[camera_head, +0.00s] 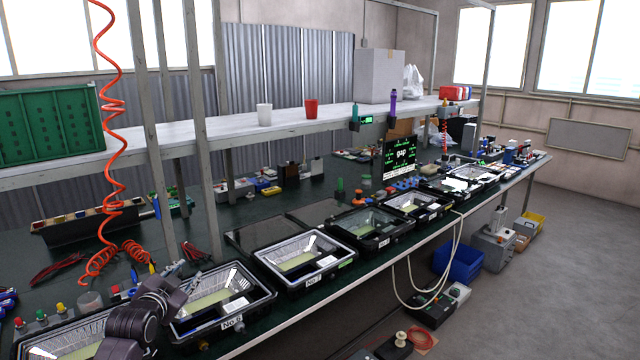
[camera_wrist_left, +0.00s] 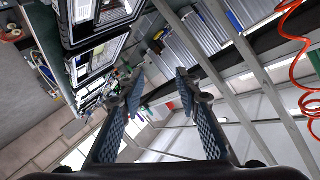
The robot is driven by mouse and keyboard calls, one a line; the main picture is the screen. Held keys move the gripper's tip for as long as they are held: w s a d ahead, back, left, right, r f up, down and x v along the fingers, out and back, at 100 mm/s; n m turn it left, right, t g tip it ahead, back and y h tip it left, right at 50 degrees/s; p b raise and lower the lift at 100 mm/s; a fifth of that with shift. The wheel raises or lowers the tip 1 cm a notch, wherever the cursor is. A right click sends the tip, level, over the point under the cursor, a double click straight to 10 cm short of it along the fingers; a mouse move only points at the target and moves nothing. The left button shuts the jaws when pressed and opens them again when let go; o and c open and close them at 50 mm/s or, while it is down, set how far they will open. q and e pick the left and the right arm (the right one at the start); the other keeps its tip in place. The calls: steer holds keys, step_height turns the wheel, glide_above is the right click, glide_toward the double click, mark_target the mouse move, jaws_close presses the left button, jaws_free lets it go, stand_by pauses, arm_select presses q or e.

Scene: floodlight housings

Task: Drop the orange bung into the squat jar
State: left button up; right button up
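A short, wide, greyish see-through jar (camera_head: 90,301) stands at the near left of the bench, behind the dark housings. It looks like the squat jar. I cannot clearly make out the orange bung. Small orange pieces (camera_head: 381,193) lie farther along the bench, too small to tell what they are. My left arm reaches in at the bottom left, just right of the jar, and covers part of a housing. In the left wrist view my left gripper (camera_wrist_left: 160,86) is open, with nothing between its patterned fingers. My right gripper is not in view.
Floodlight housings (camera_head: 304,262) line the bench's front edge. A coiled orange hose (camera_head: 110,150) hangs at the left, near steel uprights (camera_head: 200,130). Signal buttons (camera_head: 60,308) stand beside the jar. A shelf (camera_head: 225,128) holds a red cup (camera_head: 312,109) and a white cup (camera_head: 264,114).

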arm_select(q)
step_height(320, 180, up, 9)
steer(key=a+n+t, duration=0.1)
steer(key=n+t, duration=0.3)
steer(key=s+d+f+g, duration=0.1)
steer(key=s+f+g, duration=0.1)
steer(key=f, duration=1.1)
steer(key=s+d+f+g, duration=0.1)
steer(key=s+f+g, duration=0.15)
steer(key=f, duration=1.05)
steer(key=s+d+f+g+b, duration=0.1)
steer(key=s+f+g, duration=0.1)
steer(key=s+f, duration=0.9)
steer(key=s+d+f+g, duration=0.25)
steer(key=s+f, duration=0.55)
steer(key=f, duration=0.7)
steer(key=s+d+f+g, duration=0.1)
steer(key=s+f+g, duration=0.1)
steer(key=s+f, duration=0.65)
steer(key=s+d+f+g, duration=0.25)
steer(key=s+f, duration=0.35)
steer(key=s, duration=0.6)
steer(key=s+d+f+g, duration=0.1)
steer(key=s+f, duration=0.3)
steer(key=s, duration=0.9)
steer(key=s+d+f+g, duration=0.2)
steer(key=s+f+g, duration=0.1)
steer(key=s, duration=1.1)
steer(key=shift+f+n+b, duration=0.35)
steer(key=shift+n, duration=0.05)
